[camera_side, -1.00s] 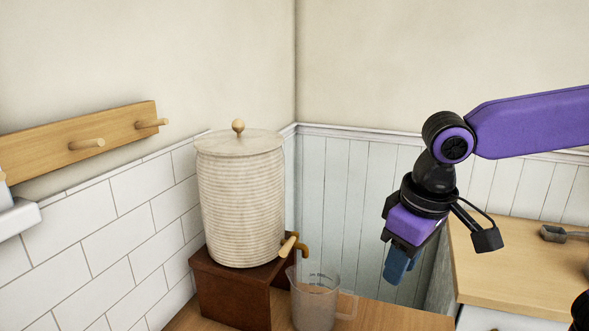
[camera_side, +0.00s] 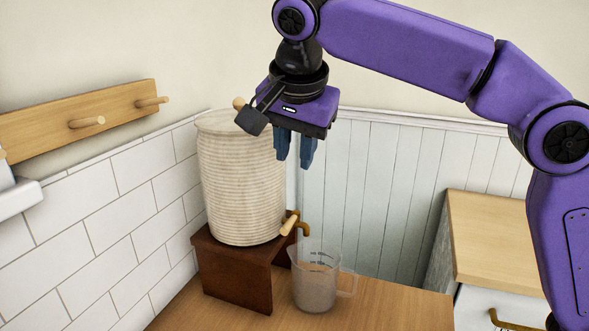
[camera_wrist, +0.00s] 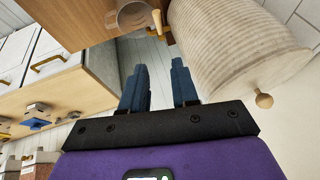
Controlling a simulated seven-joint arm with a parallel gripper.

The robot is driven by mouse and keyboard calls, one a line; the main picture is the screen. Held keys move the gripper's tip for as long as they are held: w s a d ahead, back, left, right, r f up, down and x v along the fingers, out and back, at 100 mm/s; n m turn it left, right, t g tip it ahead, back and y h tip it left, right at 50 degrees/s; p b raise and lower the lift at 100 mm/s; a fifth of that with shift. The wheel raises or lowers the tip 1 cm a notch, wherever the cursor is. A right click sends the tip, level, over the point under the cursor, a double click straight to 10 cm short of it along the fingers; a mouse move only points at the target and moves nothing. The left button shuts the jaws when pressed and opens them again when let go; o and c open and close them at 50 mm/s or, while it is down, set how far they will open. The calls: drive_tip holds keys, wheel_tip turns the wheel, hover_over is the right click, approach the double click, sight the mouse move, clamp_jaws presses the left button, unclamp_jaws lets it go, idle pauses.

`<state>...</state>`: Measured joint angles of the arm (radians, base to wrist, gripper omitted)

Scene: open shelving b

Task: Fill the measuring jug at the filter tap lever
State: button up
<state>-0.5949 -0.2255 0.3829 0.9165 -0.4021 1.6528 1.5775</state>
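The ribbed cream water filter (camera_side: 240,185) stands on a dark brown stand (camera_side: 236,268). Its brass tap with a wooden lever (camera_side: 289,223) points out over the clear measuring jug (camera_side: 315,287), which stands upright on the wooden counter below. The jug's contents are hard to make out. My gripper (camera_side: 295,165) is above the tap and jug, beside the filter's upper right, touching neither jug nor lever. Its blue fingers are apart with nothing between them. In the wrist view the gripper (camera_wrist: 160,75) also shows open, with the jug (camera_wrist: 134,17) and lever (camera_wrist: 158,22) beyond the fingertips.
A wooden peg rail (camera_side: 85,120) is on the tiled left wall. A lower wooden-topped cabinet (camera_side: 500,240) stands at right. The counter (camera_side: 385,310) right of the jug is clear. The filter's round lid knob (camera_wrist: 264,100) shows close to my gripper.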

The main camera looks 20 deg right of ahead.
sight(293, 218)
drive_tip(key=x, duration=1.7)
drive_tip(key=shift+w, duration=0.1)
